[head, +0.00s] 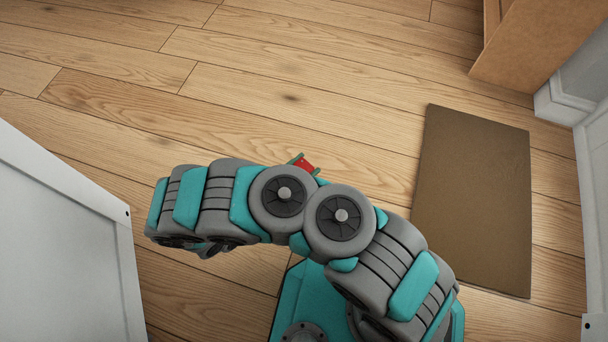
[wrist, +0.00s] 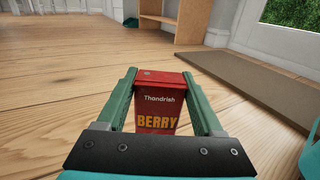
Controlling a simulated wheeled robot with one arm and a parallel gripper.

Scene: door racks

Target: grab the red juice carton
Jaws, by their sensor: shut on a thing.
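The red juice carton (wrist: 158,104), marked "Thandrish BERRY", is between the two green fingers of my gripper (wrist: 160,92) in the wrist view. The fingers are shut on its left and right sides. Its lower part is hidden behind the dark gripper plate. In the head view only a small red bit of the carton (head: 305,165) shows past my arm, with green finger tips (head: 297,158) beside it. The rest is hidden by the arm.
A brown mat (head: 474,195) lies on the wood floor to the right. A wooden shelf unit (head: 540,50) stands at the back right. A white panel (head: 65,240) is at the left. The floor ahead is clear.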

